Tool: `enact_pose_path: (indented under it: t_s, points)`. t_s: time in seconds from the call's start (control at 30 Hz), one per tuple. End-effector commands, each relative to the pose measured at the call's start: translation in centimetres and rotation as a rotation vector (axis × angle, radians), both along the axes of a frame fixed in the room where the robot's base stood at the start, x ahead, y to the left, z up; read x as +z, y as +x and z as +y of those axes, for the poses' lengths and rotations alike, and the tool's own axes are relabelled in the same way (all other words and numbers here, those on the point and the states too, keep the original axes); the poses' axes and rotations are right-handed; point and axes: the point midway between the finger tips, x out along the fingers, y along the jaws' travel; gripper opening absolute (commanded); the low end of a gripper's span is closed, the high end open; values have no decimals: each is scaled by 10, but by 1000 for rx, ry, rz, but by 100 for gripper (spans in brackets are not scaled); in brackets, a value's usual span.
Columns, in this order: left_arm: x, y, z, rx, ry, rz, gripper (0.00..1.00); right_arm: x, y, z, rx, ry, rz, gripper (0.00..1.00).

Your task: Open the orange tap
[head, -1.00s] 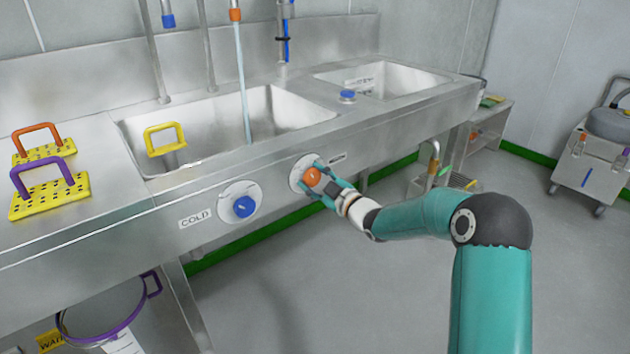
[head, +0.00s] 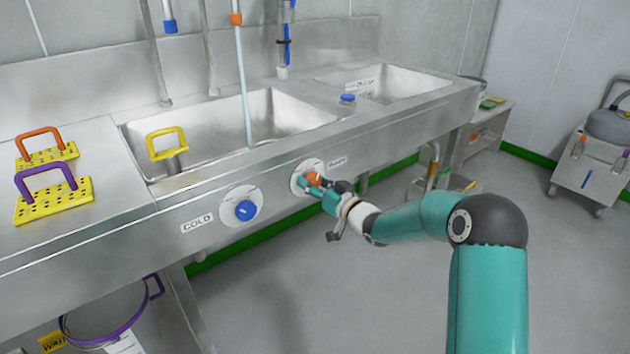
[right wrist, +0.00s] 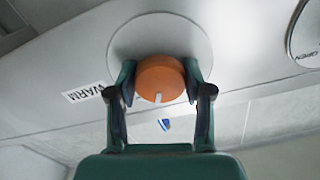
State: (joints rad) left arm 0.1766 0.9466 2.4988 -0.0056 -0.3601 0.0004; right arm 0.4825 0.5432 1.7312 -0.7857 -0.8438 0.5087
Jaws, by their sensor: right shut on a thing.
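The orange tap (head: 314,178) is a round knob on a pale disc on the sink's front panel, beside a label reading WARM in the right wrist view. My right gripper (head: 315,184) is shut on the orange tap. In the right wrist view, the fingers (right wrist: 160,82) clasp the orange knob (right wrist: 160,76) from both sides, and a white mark shows on its face. A pale blue stream (head: 244,95) runs down into the sink from the orange-collared spout (head: 236,18). My left gripper is not in view.
The blue tap (head: 245,210), labelled COLD, is left of the orange one. Yellow perforated plates with orange and purple handles (head: 45,180) lie on the left counter. A yellow handle (head: 167,143) stands in the sink. A wheeled cart (head: 590,170) stands at the right. The floor in front is clear.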

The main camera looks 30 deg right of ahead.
Motion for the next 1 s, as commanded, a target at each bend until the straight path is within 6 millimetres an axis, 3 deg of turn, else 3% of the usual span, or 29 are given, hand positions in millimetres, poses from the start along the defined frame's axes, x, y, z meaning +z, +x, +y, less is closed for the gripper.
enact_pose_path:
  t_s: [0.43,1.0]
  points:
    - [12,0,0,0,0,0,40,-1,0,0,0,296,27,16]
    - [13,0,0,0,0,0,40,-1,0,-1,-2,359,31,16]
